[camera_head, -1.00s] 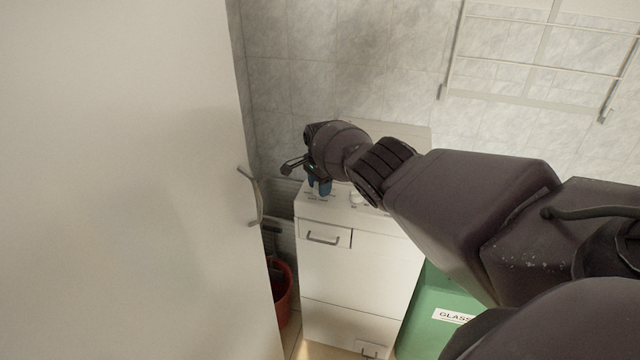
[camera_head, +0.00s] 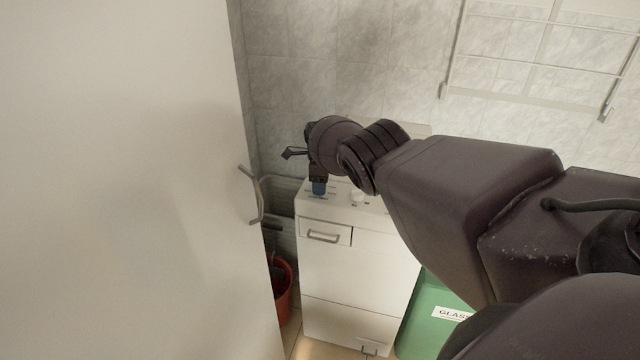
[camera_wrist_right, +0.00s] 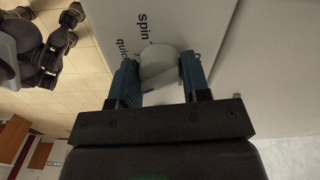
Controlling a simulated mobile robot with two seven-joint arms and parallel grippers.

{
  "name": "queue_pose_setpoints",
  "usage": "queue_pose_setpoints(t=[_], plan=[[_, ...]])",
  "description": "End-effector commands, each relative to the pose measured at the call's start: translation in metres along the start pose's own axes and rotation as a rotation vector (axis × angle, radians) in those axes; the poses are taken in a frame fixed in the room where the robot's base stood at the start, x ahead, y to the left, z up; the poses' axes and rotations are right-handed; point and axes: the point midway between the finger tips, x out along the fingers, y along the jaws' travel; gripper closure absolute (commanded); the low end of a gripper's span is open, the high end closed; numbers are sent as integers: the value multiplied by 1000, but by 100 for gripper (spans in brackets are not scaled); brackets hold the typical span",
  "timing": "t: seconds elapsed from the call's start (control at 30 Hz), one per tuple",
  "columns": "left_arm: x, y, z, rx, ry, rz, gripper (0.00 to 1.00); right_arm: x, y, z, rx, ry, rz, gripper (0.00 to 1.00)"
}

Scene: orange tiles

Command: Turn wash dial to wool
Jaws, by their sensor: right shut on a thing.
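The washing machine (camera_head: 345,270) is white and stands against the tiled wall, with its control panel on top. My right gripper (camera_head: 319,188) reaches down to the left end of that panel. In the right wrist view, my right gripper (camera_wrist_right: 160,85) has its two blue fingers on either side of a round white dial (camera_wrist_right: 158,62) and is shut on it. The printed words "spin" and "quick" show beside this dial; other labels are hidden. A second white dial (camera_head: 357,196) stands to the right on the panel, free of the gripper. My left gripper is not in view.
A large pale door or panel (camera_head: 120,180) with a handle fills the left side. A red bucket (camera_head: 284,290) stands left of the machine and a green bin (camera_head: 430,315) labelled "GLASS" right of it. A white rack (camera_head: 545,60) hangs on the wall.

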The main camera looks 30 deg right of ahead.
Motion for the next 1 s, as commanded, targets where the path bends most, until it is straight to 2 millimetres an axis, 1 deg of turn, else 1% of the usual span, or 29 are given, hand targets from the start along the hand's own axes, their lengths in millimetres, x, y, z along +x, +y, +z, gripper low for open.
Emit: queue_pose_setpoints(t=[0.23,0.57,0.6,0.73,1.0], plan=[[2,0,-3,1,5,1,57,0,0,-1,32,2,0,81],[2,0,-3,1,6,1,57,0,-1,-1,33,2,0,81],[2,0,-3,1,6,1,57,0,-1,-2,33,2,-1,52],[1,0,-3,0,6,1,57,0,-1,-1,32,2,-1,32],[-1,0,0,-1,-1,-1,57,-1,0,-1,32,1,0,32]])
